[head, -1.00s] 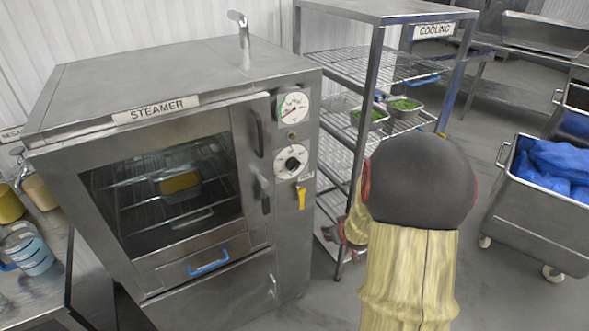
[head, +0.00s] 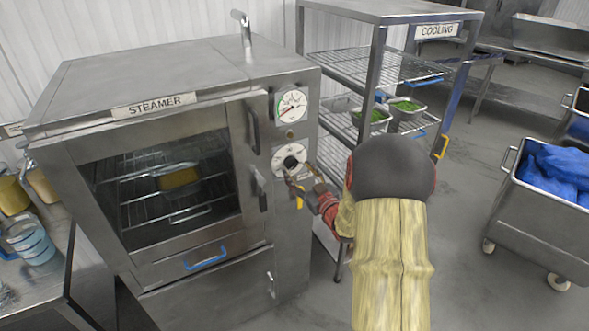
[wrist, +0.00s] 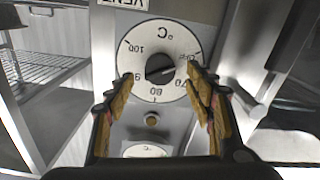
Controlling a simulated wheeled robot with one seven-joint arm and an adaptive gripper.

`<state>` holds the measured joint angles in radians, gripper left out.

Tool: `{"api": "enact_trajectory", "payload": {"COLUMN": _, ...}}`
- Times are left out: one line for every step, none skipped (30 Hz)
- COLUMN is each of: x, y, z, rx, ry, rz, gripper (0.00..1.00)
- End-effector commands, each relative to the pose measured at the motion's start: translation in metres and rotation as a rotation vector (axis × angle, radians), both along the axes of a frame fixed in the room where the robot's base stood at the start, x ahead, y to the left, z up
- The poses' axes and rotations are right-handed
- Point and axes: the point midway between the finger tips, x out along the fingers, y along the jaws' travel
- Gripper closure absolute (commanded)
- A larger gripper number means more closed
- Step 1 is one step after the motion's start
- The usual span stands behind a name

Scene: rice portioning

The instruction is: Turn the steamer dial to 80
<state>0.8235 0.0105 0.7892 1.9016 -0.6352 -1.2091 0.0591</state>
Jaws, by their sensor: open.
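The steamer (head: 215,260) is a steel cabinet with a closed glass door. Its white temperature dial (head: 277,163) has a black knob (head: 293,159) at its centre and sits on the right front panel. In the wrist view the dial (wrist: 140,48) appears upside down, with 80 at its lower edge and 100 at upper left. The pale mark on the knob (wrist: 158,67) seems to point right, away from 80. My gripper (wrist: 160,82) is open, its fingers on either side of the knob; I cannot tell whether they touch. It also shows in the head view (head: 302,184), partly covering the dial's lower right.
A round gauge (head: 291,106) sits above the dial. The door handle (head: 254,130) is close on the left. The cooling rack (head: 371,90) stands just right, and a steel cart (head: 535,210) holds blue bags.

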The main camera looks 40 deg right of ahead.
Motion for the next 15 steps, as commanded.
{"api": "enact_trajectory", "payload": {"x": 0.008, "y": -0.001, "z": -0.001, "rx": 0.000, "ry": -0.001, "rz": 0.002, "gripper": 0.46}}
{"api": "enact_trajectory", "payload": {"x": 0.012, "y": -0.002, "z": -0.001, "rx": 0.000, "ry": -0.001, "rz": 0.002, "gripper": 0.46}}
{"api": "enact_trajectory", "payload": {"x": 0.017, "y": -0.003, "z": -0.002, "rx": 0.001, "ry": 0.000, "rz": 0.002, "gripper": 0.46}}
{"api": "enact_trajectory", "payload": {"x": 0.020, "y": -0.004, "z": -0.001, "rx": 0.001, "ry": 0.001, "rz": 0.001, "gripper": 0.46}}
{"api": "enact_trajectory", "payload": {"x": 0.023, "y": -0.005, "z": -0.001, "rx": 0.000, "ry": 0.000, "rz": 0.000, "gripper": 0.46}}
{"api": "enact_trajectory", "payload": {"x": 0.026, "y": -0.006, "z": 0.000, "rx": 0.000, "ry": -0.001, "rz": 0.000, "gripper": 0.46}}
{"api": "enact_trajectory", "payload": {"x": 0.028, "y": -0.007, "z": 0.000, "rx": 0.000, "ry": 0.000, "rz": 0.000, "gripper": 0.46}}
{"api": "enact_trajectory", "payload": {"x": 0.030, "y": -0.007, "z": 0.000, "rx": 0.000, "ry": 0.000, "rz": 0.000, "gripper": 0.46}}
{"api": "enact_trajectory", "payload": {"x": 0.032, "y": -0.007, "z": -0.001, "rx": 0.001, "ry": 0.000, "rz": 0.001, "gripper": 0.46}}
{"api": "enact_trajectory", "payload": {"x": 0.032, "y": -0.007, "z": -0.001, "rx": 0.001, "ry": 0.001, "rz": 0.001, "gripper": 0.46}}
{"api": "enact_trajectory", "payload": {"x": 0.033, "y": -0.007, "z": -0.001, "rx": 0.001, "ry": 0.001, "rz": 0.000, "gripper": 0.46}}
{"api": "enact_trajectory", "payload": {"x": 0.033, "y": -0.008, "z": 0.000, "rx": 0.001, "ry": 0.001, "rz": 0.000, "gripper": 0.46}}
{"api": "enact_trajectory", "payload": {"x": 0.034, "y": -0.008, "z": 0.000, "rx": 0.001, "ry": 0.001, "rz": 0.000, "gripper": 0.46}}
{"api": "enact_trajectory", "payload": {"x": 0.034, "y": -0.008, "z": 0.000, "rx": 0.001, "ry": 0.001, "rz": 0.000, "gripper": 0.46}}
{"api": "enact_trajectory", "payload": {"x": 0.033, "y": -0.008, "z": 0.000, "rx": 0.001, "ry": 0.001, "rz": 0.000, "gripper": 0.46}}
